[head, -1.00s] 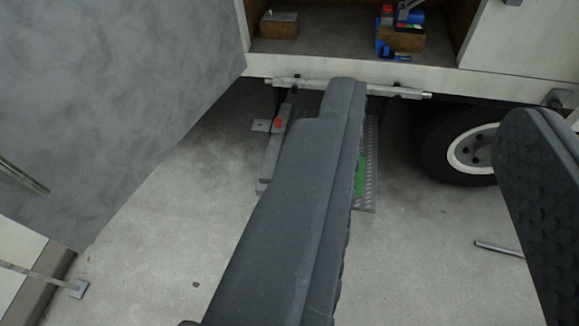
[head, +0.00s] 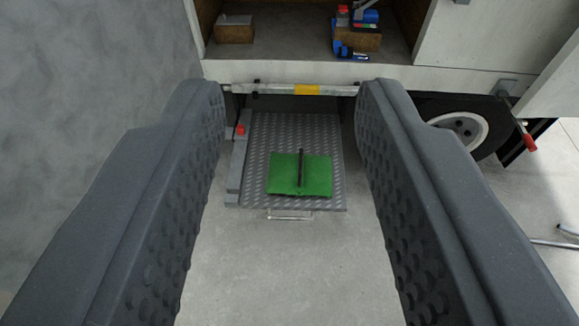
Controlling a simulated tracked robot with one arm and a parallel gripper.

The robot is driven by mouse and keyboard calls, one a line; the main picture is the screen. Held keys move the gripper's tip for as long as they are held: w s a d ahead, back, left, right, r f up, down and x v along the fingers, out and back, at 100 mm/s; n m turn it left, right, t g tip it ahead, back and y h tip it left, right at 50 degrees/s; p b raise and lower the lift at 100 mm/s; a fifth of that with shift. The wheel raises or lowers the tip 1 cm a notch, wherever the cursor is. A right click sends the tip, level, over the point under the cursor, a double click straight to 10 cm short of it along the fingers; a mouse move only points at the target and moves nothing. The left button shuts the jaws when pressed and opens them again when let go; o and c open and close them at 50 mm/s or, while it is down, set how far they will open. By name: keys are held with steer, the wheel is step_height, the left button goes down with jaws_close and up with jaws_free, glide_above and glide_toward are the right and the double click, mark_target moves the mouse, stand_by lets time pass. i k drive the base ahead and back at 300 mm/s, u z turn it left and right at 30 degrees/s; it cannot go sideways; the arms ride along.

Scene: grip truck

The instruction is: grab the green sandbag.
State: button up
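The green sandbag (head: 285,178) lies flat on a grey diamond-plate metal step (head: 265,133) below the truck's open compartment. A dark handle strap stands up across its middle. My gripper (head: 290,95) is open and empty, with one dark padded finger on each side of the picture. The sandbag shows in the gap between the fingers, farther off and lower than their tips, and neither finger touches it. Nothing hides the sandbag.
The open truck compartment (head: 285,64) holds a wooden block (head: 234,33) and blue tools on another block (head: 357,42). A bar with a yellow mark (head: 307,90) runs along its lower edge. A wheel (head: 462,128) stands right; a grey panel (head: 100,90) fills the left. Concrete floor ahead is clear.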

mark_target(305, 175)
steer(key=i, duration=0.9)
steer(key=z, duration=0.05)
